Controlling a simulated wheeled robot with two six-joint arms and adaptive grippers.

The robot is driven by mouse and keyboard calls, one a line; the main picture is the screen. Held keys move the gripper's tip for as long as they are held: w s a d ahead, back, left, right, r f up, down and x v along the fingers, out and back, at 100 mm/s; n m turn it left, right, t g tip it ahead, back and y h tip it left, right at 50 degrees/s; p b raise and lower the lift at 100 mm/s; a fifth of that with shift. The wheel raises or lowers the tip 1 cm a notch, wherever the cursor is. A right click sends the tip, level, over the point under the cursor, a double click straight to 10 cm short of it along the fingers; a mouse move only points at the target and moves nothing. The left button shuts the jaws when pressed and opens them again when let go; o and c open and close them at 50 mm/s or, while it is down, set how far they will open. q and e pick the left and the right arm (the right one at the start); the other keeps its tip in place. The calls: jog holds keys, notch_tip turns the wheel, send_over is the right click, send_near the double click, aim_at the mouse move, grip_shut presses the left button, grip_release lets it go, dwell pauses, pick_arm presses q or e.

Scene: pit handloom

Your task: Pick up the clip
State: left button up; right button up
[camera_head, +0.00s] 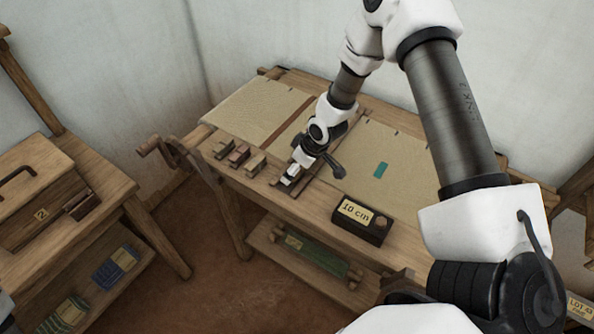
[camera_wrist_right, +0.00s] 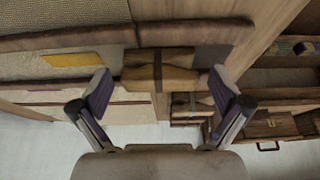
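My right gripper (camera_head: 291,177) is low over the front edge of the loom table, to the right of a row of small wooden clips (camera_head: 238,155). In the right wrist view my right gripper (camera_wrist_right: 160,88) is open, with one fingertip on each side of a wooden clip (camera_wrist_right: 158,76). Gaps show between the fingertips and this clip, though the right one is small. More wooden clips (camera_wrist_right: 191,104) show beyond it. In the head view the gripper mostly hides the clip it is at. My left gripper is not in view.
A black box labelled "10 cm" (camera_head: 362,219) stands right of the gripper on the table. A teal patch (camera_head: 381,169) lies on the cloth (camera_head: 405,150). A wooden bench (camera_head: 105,190) with a drawer box stands at left. Shelves lie below both.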

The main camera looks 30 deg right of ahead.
jog(key=shift+s+r, duration=0.15)
jog(key=c, duration=1)
